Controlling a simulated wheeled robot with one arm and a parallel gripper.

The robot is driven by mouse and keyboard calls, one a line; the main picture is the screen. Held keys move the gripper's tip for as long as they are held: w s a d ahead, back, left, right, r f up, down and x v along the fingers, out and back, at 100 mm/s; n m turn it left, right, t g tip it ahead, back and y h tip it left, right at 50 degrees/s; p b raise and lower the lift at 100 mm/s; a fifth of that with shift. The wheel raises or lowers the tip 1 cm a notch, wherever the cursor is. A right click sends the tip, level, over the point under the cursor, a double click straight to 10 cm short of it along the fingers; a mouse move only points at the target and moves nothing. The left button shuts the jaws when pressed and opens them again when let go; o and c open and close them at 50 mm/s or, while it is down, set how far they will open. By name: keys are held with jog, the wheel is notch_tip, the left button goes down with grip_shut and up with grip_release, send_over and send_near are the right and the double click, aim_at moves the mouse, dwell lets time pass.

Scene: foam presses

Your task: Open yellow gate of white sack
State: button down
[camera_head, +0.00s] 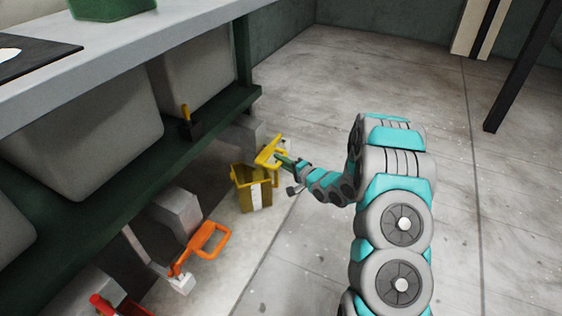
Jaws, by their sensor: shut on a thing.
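The yellow gate (268,150) is a looped, handle-like frame low beside the shelf, above a yellow bin (254,190) with a white label. My gripper (287,163) reaches in from the right and is shut on the near side of the yellow gate. The fingertips are small in this view, so the exact contact is hard to see. A pale grey-white block (247,129) sits just behind the gate under the shelf; I cannot tell whether it is the white sack.
An orange looped frame (209,238) and another pale block (177,211) stand nearer, below the green shelf (116,178). Large grey bins (99,133) fill the shelf. A red item (101,303) is at the bottom left. Open concrete floor (330,90) lies behind and right.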

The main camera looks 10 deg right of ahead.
jog(key=s+d+p, duration=0.1)
jog(key=d, duration=0.1)
jog(key=s+d+p, duration=0.1)
jog(key=s+d, duration=0.1)
dwell(0.3)
jog(key=c, duration=0.8)
grip_release()
jog(key=shift+w, duration=0.1)
